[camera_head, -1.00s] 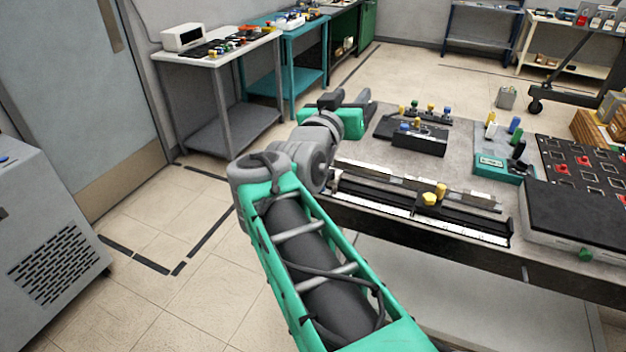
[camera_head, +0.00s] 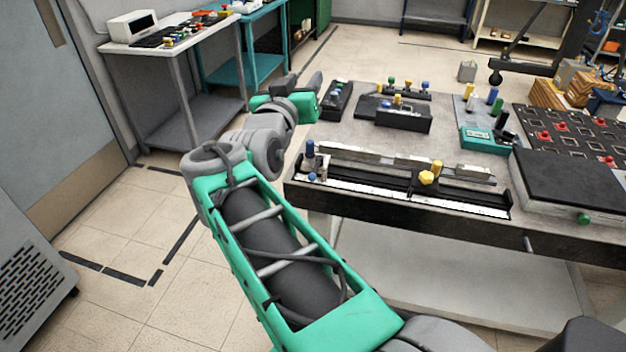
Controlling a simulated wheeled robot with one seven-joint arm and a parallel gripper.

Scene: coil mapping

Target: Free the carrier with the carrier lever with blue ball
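A long black rail with a white scale (camera_head: 375,197) lies along the front edge of the bench. At its left end stands a small carrier with a blue-topped post (camera_head: 310,150) and a small blue ball (camera_head: 312,177) low at its front, which seems to be the lever's ball. Further right on the rail is another carrier with yellow knobs (camera_head: 428,177). My gripper (camera_head: 306,84) is beyond the bench's back left corner, behind and apart from the blue-ball carrier. Its fingers are small and partly hidden by its green body, so its opening is unclear.
Black blocks with coloured knobs (camera_head: 402,115) stand behind the rail. A teal box (camera_head: 484,140) and a black-topped case (camera_head: 570,180) with a green knob are at the right. A side table (camera_head: 195,40) stands back left. Floor left of the bench is clear.

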